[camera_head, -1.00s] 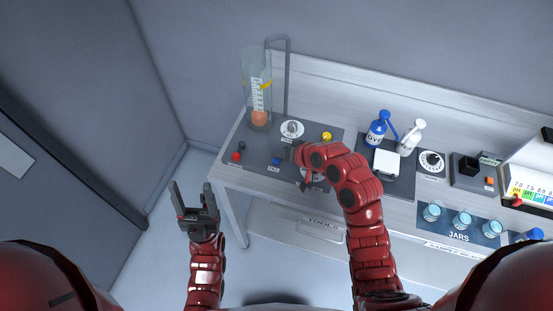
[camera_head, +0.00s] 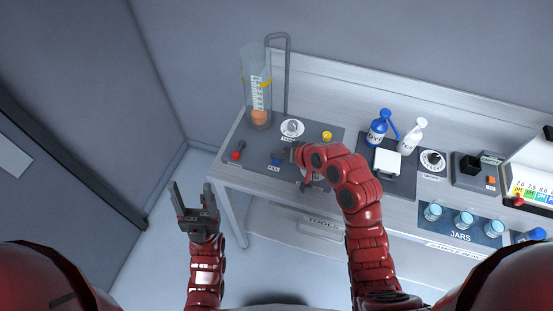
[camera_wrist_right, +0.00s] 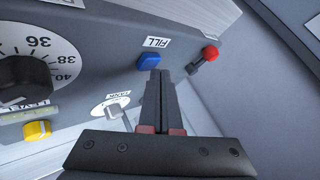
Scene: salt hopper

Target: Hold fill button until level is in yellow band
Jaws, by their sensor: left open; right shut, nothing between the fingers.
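The blue fill button (camera_wrist_right: 149,61) sits beside its FILL label on the grey panel; it also shows in the head view (camera_head: 276,161). My right gripper (camera_wrist_right: 158,73) is shut and empty, its fingertips right at the button's edge; I cannot tell whether they touch it. In the head view my right gripper (camera_head: 286,157) is partly hidden by its own wrist. The clear level tube (camera_head: 257,85) stands at the panel's back left, with a white scale, yellow marks (camera_head: 265,84) and orange stuff (camera_head: 259,117) low inside, below the marks. My left gripper (camera_head: 194,203) is open and empty, left of the bench.
A red-tipped lever (camera_wrist_right: 210,53) is close beside the button. A numbered dial (camera_head: 292,128) and a yellow button (camera_head: 327,135) are on the same panel. Bottles (camera_head: 378,128) and jars (camera_head: 464,220) stand farther right. Floor is clear around my left gripper.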

